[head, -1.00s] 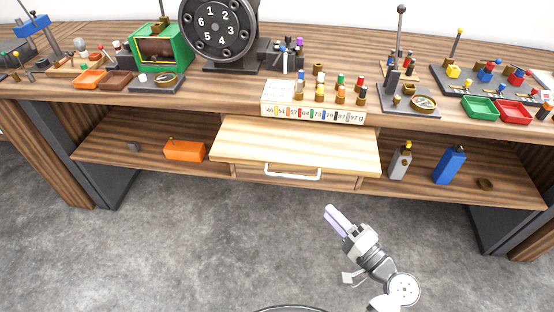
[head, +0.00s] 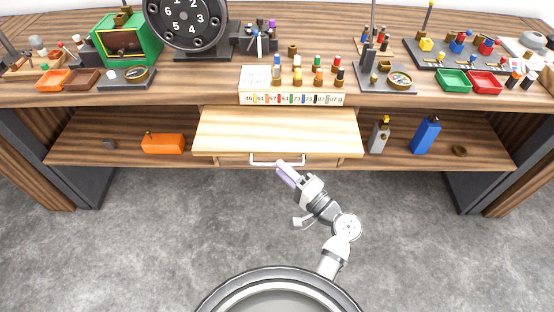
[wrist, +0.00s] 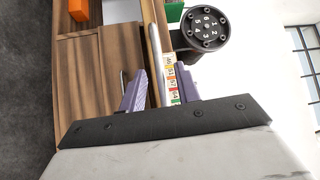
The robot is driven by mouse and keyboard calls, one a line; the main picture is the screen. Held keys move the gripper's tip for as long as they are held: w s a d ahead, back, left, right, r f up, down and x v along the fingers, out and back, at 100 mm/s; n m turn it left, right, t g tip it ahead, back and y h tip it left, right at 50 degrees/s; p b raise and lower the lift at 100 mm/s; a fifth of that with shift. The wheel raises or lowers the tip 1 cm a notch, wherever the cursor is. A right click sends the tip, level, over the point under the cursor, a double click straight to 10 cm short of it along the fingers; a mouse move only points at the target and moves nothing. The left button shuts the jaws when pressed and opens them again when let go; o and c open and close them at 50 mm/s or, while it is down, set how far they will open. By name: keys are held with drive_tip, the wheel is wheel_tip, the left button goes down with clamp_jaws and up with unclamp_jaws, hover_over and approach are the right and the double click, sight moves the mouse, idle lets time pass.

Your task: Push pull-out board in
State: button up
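The pull-out board (head: 277,132) is a pale wooden slab. In the wrist view the fingers of my gripper (wrist: 161,70) stand apart with nothing held. I cannot tell whether the tips touch anything.
A numbered rack (head: 291,99) with coloured pegs stands on the bench just behind the board. An orange box (head: 163,143) lies on the lower shelf to the left. A grey bottle (head: 379,136) and a blue bottle (head: 426,135) stand to the right. The floor in front is clear.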

drive_tip(key=shift+p+x, duration=0.3)
drive_tip(key=shift+x, duration=1.2)
clamp_jaws()
